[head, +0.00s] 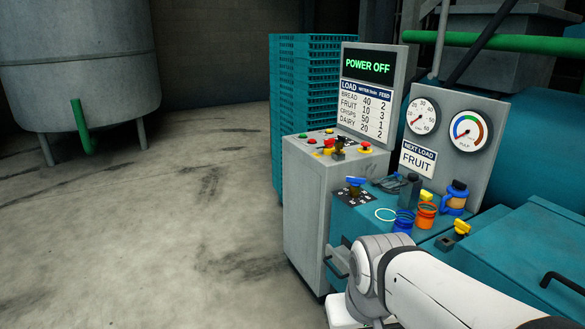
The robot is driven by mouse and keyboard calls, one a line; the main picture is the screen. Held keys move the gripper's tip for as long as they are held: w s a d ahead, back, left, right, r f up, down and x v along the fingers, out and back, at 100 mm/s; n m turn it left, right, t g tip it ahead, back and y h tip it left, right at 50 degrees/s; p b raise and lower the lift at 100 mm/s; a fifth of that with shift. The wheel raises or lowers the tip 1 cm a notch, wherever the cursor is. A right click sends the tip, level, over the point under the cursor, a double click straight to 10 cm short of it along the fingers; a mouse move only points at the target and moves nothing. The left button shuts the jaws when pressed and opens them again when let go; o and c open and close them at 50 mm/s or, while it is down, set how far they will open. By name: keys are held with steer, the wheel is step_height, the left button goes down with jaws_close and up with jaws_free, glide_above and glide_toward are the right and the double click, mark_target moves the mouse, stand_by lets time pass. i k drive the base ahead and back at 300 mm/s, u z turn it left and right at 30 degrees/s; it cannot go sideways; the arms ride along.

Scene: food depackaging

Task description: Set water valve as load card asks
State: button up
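The load card (366,105) lists bread 40 2, fruit 10 3, crisps 50 1 and dairy 20 2, under water and feed headings. A sign (416,162) reads "NEXT LOAD FRUIT". A blue-handled lever (356,182) stands on a black marked plate on the teal housing; I take it for the water valve, but its setting is too small to read. A left dial gauge (422,116) has a numbered scale; its needle reading is unclear. A right gauge (467,131) has a coloured band. My gripper is not visible; only my white arm shows at lower right.
A display (368,65) reads "POWER OFF". The grey control cabinet (312,200) carries buttons, a selector and a red stop button (365,147). An orange container (426,215), a blue container (404,221) and yellow-handled fittings crowd the housing. Stacked teal crates (310,90) stand behind.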

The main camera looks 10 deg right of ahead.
mark_target(355, 181)
steer(key=u, duration=0.3)
steer(key=i, duration=2)
steer(key=z, duration=0.7)
steer(key=k, duration=0.6)
steer(key=u, duration=0.55)
steer(key=k, duration=0.1)
steer(key=z, duration=0.8)
steer(key=i, duration=0.7)
steer(key=u, duration=0.05)
